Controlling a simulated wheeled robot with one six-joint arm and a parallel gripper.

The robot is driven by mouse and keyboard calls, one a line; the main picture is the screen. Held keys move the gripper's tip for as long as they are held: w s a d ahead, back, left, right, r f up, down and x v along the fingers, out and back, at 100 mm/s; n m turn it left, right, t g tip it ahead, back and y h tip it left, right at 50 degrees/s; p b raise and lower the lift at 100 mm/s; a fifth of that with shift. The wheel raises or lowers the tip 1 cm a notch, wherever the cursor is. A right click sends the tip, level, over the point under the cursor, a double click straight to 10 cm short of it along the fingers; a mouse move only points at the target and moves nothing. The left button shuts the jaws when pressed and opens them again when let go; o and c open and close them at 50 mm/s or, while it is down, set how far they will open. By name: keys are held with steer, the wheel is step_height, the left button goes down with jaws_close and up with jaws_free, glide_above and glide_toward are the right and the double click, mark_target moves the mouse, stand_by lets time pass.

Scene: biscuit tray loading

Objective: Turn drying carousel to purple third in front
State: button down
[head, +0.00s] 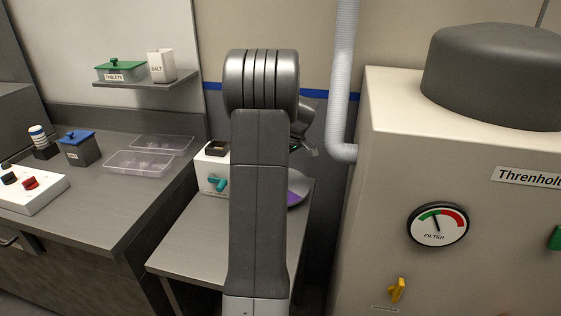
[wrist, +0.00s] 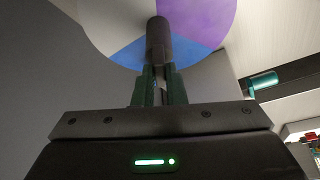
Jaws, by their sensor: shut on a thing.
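The drying carousel (wrist: 205,20) shows in the wrist view as a round disc at the top, with a pale grey-white third, a purple third and a blue third. A dark grey upright knob (wrist: 158,42) stands in front of the disc in that view, over the blue part. My gripper (wrist: 158,80) is shut on this knob with its dark green fingers. In the head view a purple and grey edge of the carousel (head: 296,196) shows to the right of my arm. The rest of the carousel is hidden behind my arm there.
A white box (head: 211,160) with a teal handle (head: 217,184) stands beside the carousel on the small table (head: 190,245). A large beige cabinet (head: 390,170) and a pale hose (head: 343,80) are at the right. Clear trays (head: 140,163) lie on the left counter.

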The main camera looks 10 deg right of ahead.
steer(key=c, duration=1.5)
jaws_free()
steer(key=shift+r, duration=0.1)
steer(key=v, duration=1.3)
steer(key=shift+s+d+r+b, duration=0.1)
steer(key=shift+r+b, duration=0.2)
steer(key=shift+f, duration=0.1)
steer(key=x, duration=1.3)
steer(key=shift+f+p, duration=0.3)
